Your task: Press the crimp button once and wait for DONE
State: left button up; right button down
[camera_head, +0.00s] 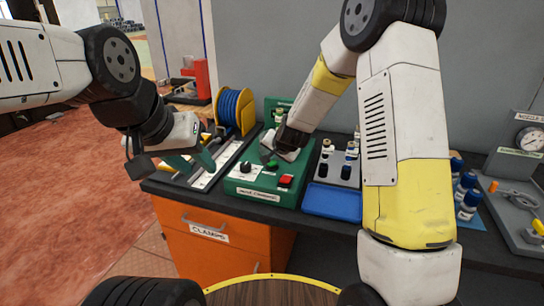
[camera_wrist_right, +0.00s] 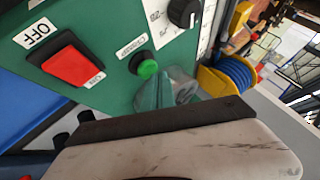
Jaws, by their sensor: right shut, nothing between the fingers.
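The green crimp machine (camera_head: 262,196) stands on the dark bench, with a black dial, a red rocker switch and a green button on top. In the right wrist view, the round green button (camera_wrist_right: 147,69) sits between the red switch (camera_wrist_right: 72,65) and the black dial (camera_wrist_right: 184,12). My right gripper (camera_wrist_right: 163,92) is shut and empty. Its greenish tips are close beside the button; I cannot tell whether they touch it. My left gripper (camera_head: 192,163) hangs over the bench's left part, its green fingers apart and empty. No DONE reading is legible.
A yellow spool of blue wire (camera_head: 235,110) stands behind the machine at left. A blue tray (camera_head: 332,203) and a rack with small bottles (camera_head: 338,168) are to its right. A pressure gauge (camera_head: 530,138) and several blue-capped bottles (camera_head: 468,195) stand farther right.

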aim_at(273, 163)
jog(key=shift+f, duration=0.55)
dwell(0.9)
jog(key=shift+r, duration=1)
jog(key=shift+r, duration=2.55)
